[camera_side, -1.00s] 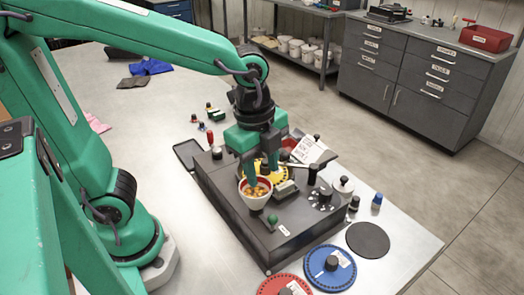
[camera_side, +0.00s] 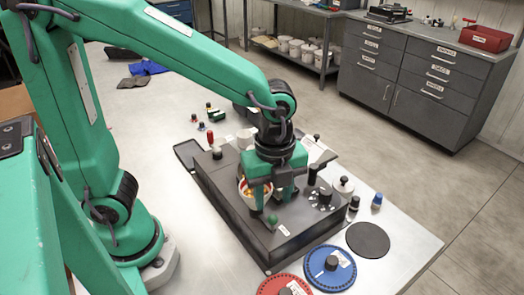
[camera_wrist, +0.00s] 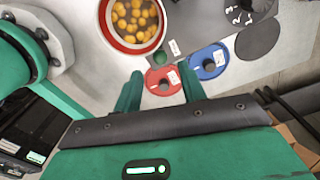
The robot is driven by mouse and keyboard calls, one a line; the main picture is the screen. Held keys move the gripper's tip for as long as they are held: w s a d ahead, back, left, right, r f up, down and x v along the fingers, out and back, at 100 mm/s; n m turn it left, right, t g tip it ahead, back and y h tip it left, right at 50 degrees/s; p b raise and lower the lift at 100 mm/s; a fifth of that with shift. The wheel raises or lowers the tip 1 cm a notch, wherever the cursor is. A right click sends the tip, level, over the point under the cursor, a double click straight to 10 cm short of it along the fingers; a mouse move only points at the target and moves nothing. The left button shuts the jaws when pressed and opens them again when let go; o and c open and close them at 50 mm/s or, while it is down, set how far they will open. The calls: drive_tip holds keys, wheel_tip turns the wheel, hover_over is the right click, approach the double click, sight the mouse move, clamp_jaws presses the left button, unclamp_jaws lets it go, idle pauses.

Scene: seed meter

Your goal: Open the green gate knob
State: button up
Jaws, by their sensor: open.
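The green gate knob (camera_side: 272,219) stands on the front part of the dark seed meter box (camera_side: 240,232), next to a small white label. It also shows in the wrist view (camera_wrist: 160,57), ahead of the fingers. My gripper (camera_side: 272,196) is pointing down over the box, its two fingers apart with nothing between them. In the side view the fingertips are just behind and above the knob. In the wrist view my gripper (camera_wrist: 160,88) shows both fingers spread, with the knob beyond their tips. I cannot tell how far above the box they are.
Black knobs stand on the box. A red disc (camera_side: 284,286), a blue disc (camera_side: 330,267) and a black disc (camera_side: 368,240) lie on the table in front and right.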

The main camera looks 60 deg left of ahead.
sight(273, 215)
drive_tip(key=shift+f, duration=2.4)
clamp_jaws()
